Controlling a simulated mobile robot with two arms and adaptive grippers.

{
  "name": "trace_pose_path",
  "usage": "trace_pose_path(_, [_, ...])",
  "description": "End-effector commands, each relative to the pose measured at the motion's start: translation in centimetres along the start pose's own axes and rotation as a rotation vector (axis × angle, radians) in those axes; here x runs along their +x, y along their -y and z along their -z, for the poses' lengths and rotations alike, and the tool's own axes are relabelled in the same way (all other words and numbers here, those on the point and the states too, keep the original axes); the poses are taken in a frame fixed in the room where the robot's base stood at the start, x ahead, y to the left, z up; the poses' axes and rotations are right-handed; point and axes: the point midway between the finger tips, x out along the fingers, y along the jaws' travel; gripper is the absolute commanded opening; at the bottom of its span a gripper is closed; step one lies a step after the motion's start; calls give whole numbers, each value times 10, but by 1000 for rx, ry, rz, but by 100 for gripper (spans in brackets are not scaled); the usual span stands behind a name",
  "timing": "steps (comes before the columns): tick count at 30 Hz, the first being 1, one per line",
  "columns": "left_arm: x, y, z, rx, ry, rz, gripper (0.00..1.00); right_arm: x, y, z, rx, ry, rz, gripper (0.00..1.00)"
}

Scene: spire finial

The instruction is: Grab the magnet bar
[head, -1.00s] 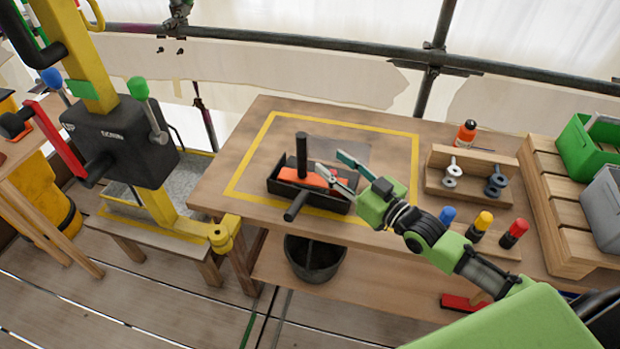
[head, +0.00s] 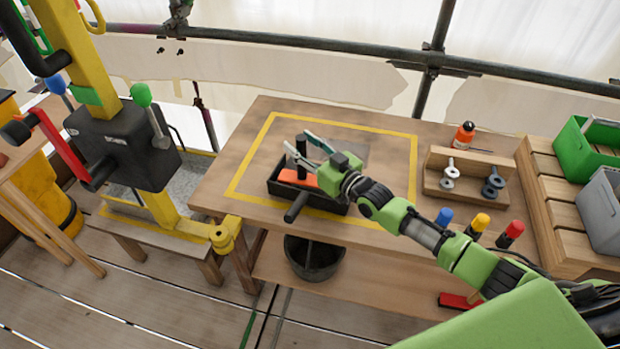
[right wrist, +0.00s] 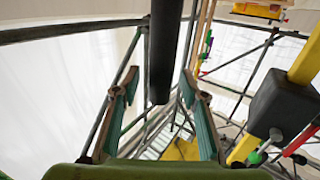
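A dark upright bar (head: 301,150), which I take for the magnet bar, stands at a black tray (head: 331,205) holding an orange piece (head: 298,179) on the bench. My right gripper (head: 300,147) is open at the bar's upper part, with one finger on either side. In the right wrist view the dark round bar (right wrist: 165,50) comes down from the top between the two spread teal fingers (right wrist: 160,108), with gaps on both sides. The bar's lower end is partly hidden by the tray and orange piece in the head view. My left gripper is not in view.
A dark handle (head: 297,206) sticks out from the tray's front. A yellow outline (head: 250,150) marks the bench top.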

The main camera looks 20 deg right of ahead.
Motion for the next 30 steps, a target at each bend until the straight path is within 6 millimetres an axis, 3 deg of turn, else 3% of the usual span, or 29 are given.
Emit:
trace_pose_path(9, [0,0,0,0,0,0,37,5,0,0,0,0,0,40])
trace_pose_path(14, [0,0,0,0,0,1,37,5,0,0,0,0,0,0])
trace_pose_path(30, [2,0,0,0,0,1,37,5,0,9,0,-6,0,0])
